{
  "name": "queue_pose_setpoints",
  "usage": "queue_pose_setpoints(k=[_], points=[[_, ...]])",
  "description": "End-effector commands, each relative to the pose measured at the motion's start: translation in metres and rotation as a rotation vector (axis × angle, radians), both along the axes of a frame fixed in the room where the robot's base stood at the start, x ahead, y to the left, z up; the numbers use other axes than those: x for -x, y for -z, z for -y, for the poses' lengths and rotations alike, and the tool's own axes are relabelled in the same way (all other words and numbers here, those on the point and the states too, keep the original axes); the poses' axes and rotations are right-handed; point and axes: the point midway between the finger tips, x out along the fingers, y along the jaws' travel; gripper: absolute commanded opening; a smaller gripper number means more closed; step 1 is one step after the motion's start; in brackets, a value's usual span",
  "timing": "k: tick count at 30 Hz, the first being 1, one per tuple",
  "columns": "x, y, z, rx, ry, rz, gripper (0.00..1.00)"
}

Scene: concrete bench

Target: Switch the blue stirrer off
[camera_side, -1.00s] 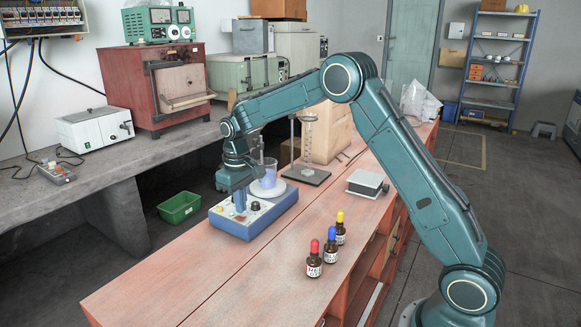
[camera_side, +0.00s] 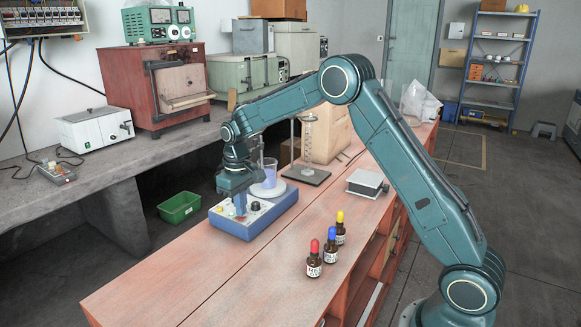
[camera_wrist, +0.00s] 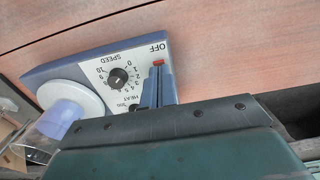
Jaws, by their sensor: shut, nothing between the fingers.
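The blue stirrer (camera_side: 265,223) sits on the wooden bench, with a beaker (camera_side: 270,170) of bluish liquid on its round white plate (camera_side: 258,189). In the wrist view, its white panel (camera_wrist: 90,75) shows a black speed knob (camera_wrist: 118,78) and a small red switch part (camera_wrist: 158,62) beside the word OFF. My gripper (camera_side: 240,208) points down over the panel with its fingers shut and empty. In the wrist view, the fingertips (camera_wrist: 158,80) are right by the red part; I cannot tell whether they touch it. The fingers and gripper body hide part of the panel.
Dropper bottles with red (camera_side: 314,262), blue (camera_side: 331,246) and yellow (camera_side: 340,228) caps stand on the bench to the right. A stand (camera_side: 306,173) with a glass column and a small grey box (camera_side: 366,184) are behind. The front of the bench is clear.

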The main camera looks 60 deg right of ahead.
Motion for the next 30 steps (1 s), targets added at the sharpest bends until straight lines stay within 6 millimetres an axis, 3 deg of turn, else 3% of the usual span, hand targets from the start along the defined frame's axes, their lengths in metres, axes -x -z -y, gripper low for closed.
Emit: queue_pose_setpoints(k=[30], points=[[0.000,0.012,0.000,0.000,0.000,-0.001,0.00]])
